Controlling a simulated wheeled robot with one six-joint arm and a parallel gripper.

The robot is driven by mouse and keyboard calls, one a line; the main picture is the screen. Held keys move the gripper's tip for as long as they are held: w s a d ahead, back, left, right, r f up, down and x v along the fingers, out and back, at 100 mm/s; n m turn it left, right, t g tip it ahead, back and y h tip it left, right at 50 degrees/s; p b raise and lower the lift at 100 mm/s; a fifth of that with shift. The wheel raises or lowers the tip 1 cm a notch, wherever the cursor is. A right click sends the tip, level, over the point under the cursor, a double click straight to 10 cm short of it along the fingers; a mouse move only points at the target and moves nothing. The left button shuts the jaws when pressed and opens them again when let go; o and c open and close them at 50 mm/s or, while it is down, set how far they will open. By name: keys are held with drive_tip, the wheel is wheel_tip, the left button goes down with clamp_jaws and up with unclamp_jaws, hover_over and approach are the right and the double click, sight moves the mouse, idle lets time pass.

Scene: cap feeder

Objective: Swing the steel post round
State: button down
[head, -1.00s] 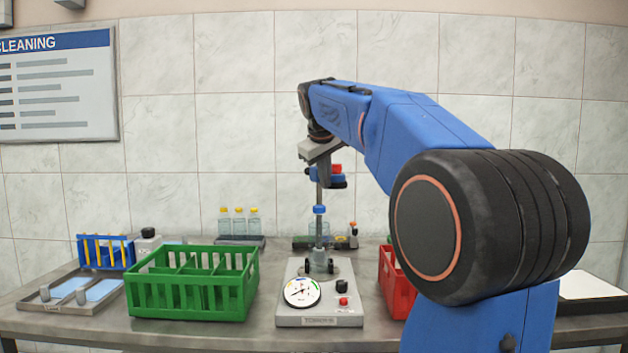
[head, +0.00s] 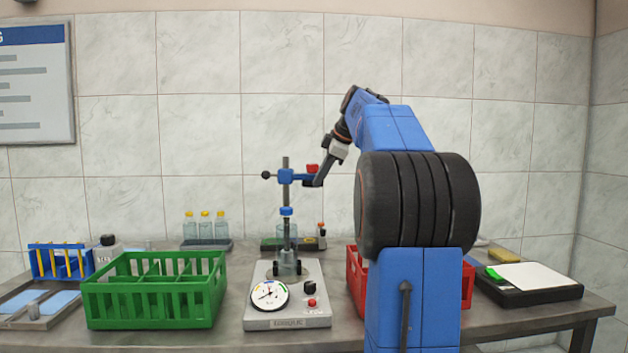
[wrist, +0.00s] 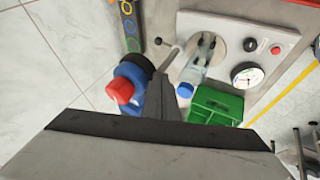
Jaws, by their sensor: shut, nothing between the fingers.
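The steel post (head: 286,222) stands upright on the grey base (head: 300,312). A blue clamp head (head: 286,176) sits near its top, with a black knob on its left and a red knob (head: 312,169) on its right. In the wrist view, the fingers (wrist: 163,95) are close beside the blue part with the red knob (wrist: 120,91).
A dial gauge (head: 269,295) is on the base. A green crate (head: 155,308) stands left of it, and a red crate (head: 355,285) right, partly behind my arm. Several yellow-capped bottles (head: 205,228) stand behind. A black-framed white pad (head: 525,280) lies at far right.

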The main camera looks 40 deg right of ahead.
drive_tip(key=shift+w+d+n, duration=0.15)
drive_tip(key=shift+w+d, duration=0.1)
drive_tip(key=shift+d, duration=0.25)
drive_tip(key=shift+w+d+n, duration=0.15)
drive_tip(key=shift+w+d, duration=0.05)
drive_tip(key=shift+d, duration=0.35)
